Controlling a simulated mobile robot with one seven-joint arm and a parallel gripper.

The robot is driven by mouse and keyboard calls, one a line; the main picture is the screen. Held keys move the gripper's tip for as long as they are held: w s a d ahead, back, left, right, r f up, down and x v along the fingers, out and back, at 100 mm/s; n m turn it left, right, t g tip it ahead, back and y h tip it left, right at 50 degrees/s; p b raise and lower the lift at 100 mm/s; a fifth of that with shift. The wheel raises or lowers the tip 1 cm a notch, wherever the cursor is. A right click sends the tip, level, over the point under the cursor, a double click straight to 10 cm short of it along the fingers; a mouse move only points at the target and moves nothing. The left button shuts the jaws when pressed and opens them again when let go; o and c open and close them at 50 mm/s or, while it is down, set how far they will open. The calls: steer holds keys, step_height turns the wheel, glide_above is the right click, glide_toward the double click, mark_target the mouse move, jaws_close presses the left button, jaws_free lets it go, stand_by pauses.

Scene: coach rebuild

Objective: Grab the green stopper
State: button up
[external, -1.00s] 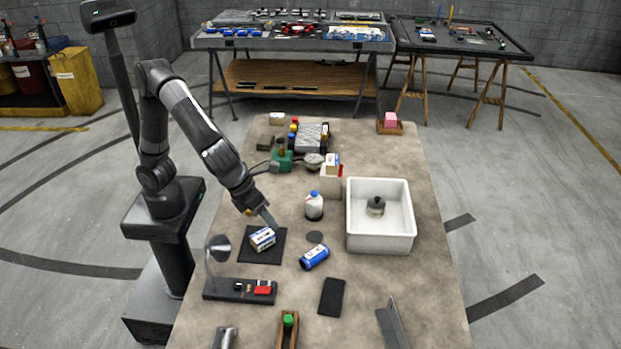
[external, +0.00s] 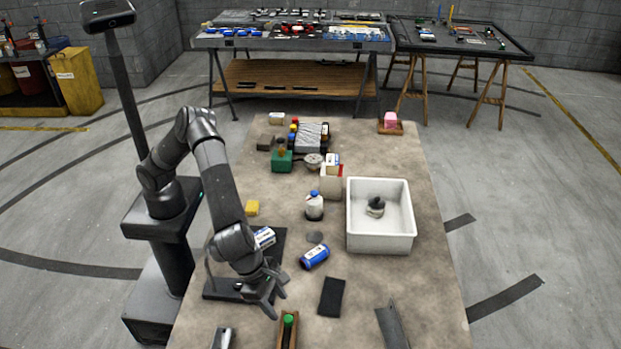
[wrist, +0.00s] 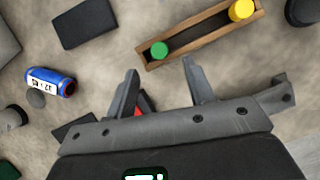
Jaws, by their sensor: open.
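The green stopper (external: 288,320) sits at one end of a narrow wooden rack (external: 280,342) at the near edge of the table. In the wrist view the green stopper (wrist: 159,50) is just beyond my fingertips, roughly centred between them, and the rack (wrist: 200,37) runs up to the right. My gripper (external: 274,306) points down close to the rack, behind and slightly left of the stopper. In the wrist view my gripper (wrist: 160,67) is open, with nothing between its fingers. It looks apart from the stopper; the exact height gap is unclear.
A yellow stopper (wrist: 241,10) stands at the rack's other end. A dark flat pad (external: 331,297) and a blue can (external: 314,257) lie to the right. A metal bracket (external: 223,338) is left of the rack. A dark tray (external: 222,289) is partly under my arm.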

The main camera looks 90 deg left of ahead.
mark_target(288, 318)
steer(key=x, duration=0.6)
steer(key=shift+w+r, duration=0.1)
steer(key=shift+w, duration=0.1)
steer(key=shift+c, duration=0.3)
steer(key=c, duration=1)
steer(key=shift+r, duration=0.1)
